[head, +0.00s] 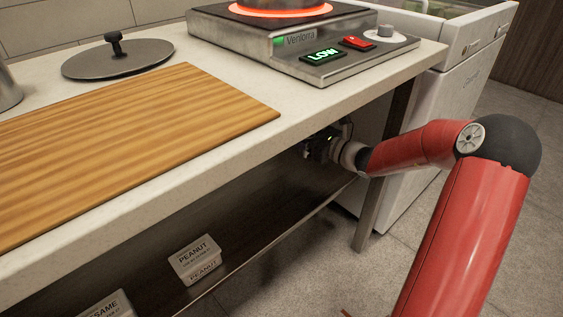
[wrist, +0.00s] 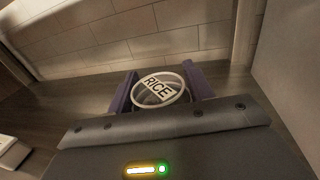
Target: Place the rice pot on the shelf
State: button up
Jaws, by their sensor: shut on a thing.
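The rice pot (wrist: 160,90) shows in the wrist view as a round lid with a pale rim and a RICE label. It sits between the two purple fingers of my gripper (wrist: 160,92), which is shut on it. In the head view my gripper (head: 322,146) is under the counter, above the right part of the lower shelf (head: 265,215). The pot is hidden there by the counter edge and my wrist. I cannot tell whether the pot touches the shelf.
A PEANUT box (head: 195,260) and a SESAME box (head: 108,305) stand on the lower shelf to the left. The counter (head: 150,190) is overhead, with a metal leg (head: 383,190) at right. A stove (head: 290,45), lid (head: 117,59) and wooden board (head: 130,140) are on top.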

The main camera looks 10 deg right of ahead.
notch_tip(320, 180, down, 8)
jog(key=shift+r+b, duration=0.25)
jog(key=shift+b, duration=0.45)
jog(key=shift+f, duration=0.2)
jog(key=o, duration=1.1)
